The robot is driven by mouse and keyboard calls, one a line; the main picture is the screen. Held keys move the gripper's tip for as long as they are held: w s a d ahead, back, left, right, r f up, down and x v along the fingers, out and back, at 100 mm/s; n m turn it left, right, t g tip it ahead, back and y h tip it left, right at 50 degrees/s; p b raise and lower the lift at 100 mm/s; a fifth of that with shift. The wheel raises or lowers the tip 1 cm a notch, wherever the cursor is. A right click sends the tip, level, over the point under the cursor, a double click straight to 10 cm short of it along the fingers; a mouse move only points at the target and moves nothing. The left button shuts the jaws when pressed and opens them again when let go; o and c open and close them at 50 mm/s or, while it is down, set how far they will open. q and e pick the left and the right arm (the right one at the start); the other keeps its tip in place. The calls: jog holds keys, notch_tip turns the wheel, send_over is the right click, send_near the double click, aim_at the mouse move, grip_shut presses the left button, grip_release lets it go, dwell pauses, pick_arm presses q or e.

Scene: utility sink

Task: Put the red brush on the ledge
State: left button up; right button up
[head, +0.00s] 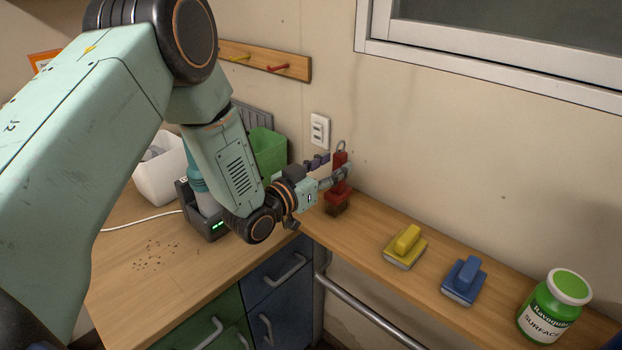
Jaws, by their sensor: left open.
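The red brush (338,195) stands upright at the left end of the wooden ledge (370,222), with its bristle block down and a ring at the top of its handle. Its base appears to rest on the ledge. My left gripper (335,175) is open at the brush's handle, with its fingers close around or beside it; whether they touch it I cannot tell. The fingers hide part of the handle. My right gripper is not in view.
A yellow brush (406,243), a blue brush (465,278) and a green-lidded jar (552,310) stand farther right on the ledge. A green bin (268,152), a white bin (160,175) and a dark device (205,215) are on the counter. A metal rail (365,312) runs below the ledge.

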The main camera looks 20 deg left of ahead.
pick_arm(q)
jog(key=v, duration=0.8)
jog(key=shift+s, duration=0.2)
jog(key=s+d+f+n+g+y, duration=0.1)
jog(key=s+f+g+y, duration=0.1)
jog(key=s+f+g, duration=0.5)
jog(key=s+d+f+n+g+y, duration=0.1)
jog(key=s+f, duration=0.4)
jog(key=f, duration=0.6)
jog(key=s+a+f+n+g+y, duration=0.1)
jog(key=s+f+g, duration=0.3)
jog(key=s, duration=0.8)
jog(key=s+a+f+n+g+y, duration=0.1)
jog(key=s+f+g, duration=0.3)
jog(key=s, duration=0.8)
jog(key=shift+s+f+g+y, duration=0.25)
jog(key=shift+f+g+y, duration=0.15)
jog(key=shift+g+y, duration=0.15)
jog(key=shift+f, duration=0.1)
